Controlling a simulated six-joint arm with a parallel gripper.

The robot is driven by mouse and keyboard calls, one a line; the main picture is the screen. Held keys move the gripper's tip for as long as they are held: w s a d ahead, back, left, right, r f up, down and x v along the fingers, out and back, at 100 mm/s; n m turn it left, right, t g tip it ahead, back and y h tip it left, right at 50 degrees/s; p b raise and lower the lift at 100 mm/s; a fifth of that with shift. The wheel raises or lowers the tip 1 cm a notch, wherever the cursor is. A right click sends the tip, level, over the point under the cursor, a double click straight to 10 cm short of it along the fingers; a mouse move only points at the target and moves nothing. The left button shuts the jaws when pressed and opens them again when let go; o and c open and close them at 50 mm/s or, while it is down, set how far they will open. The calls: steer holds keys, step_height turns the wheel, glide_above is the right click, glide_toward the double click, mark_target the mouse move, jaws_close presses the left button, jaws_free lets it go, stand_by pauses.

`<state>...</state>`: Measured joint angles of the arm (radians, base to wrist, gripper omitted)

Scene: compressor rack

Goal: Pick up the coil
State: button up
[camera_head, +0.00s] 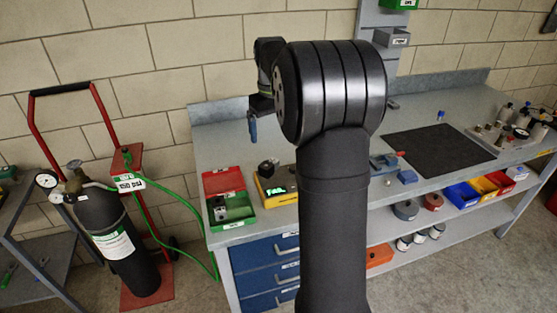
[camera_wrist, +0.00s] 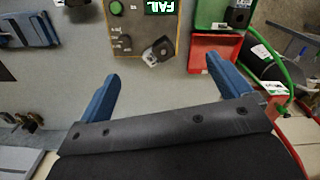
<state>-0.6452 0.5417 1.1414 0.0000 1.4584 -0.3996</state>
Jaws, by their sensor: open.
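A small dark block that looks like the coil (camera_wrist: 161,50) sits at the edge of a yellow-framed tester (camera_wrist: 120,43) whose display reads FAIL. In the head view the coil (camera_head: 267,168) is at the tester's back left. A second dark block (camera_wrist: 239,14) lies in the green part of a red and green box; it also shows in the head view (camera_head: 219,207). My gripper (camera_wrist: 165,85) is open, with blue fingers spread and nothing between them. In the head view my gripper (camera_head: 253,128) is above and behind the tester, apart from the coil.
The red half of the box (camera_head: 223,180) is empty, beside the tester. A blue fixture (camera_head: 388,167), a black mat (camera_head: 438,149) and several fittings lie to the right on the bench. A gas cylinder (camera_head: 120,240) with a green hose stands left. My arm hides the bench's middle.

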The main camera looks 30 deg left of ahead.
steer(key=w+a+n, duration=0.3)
steer(key=w+n, duration=0.1)
glide_toward(269, 162)
steer(key=f, duration=0.5)
steer(key=shift+s+f, duration=0.2)
steer(key=shift+s, duration=0.1)
steer(key=shift+w+d+f, duration=0.1)
steer(key=shift+w+f, duration=0.05)
steer(key=shift+f, duration=1.15)
steer(key=shift+w+f, duration=0.1)
steer(key=shift+f, duration=1.2)
steer(key=c, duration=1.3)
steer(key=shift+r, duration=0.15)
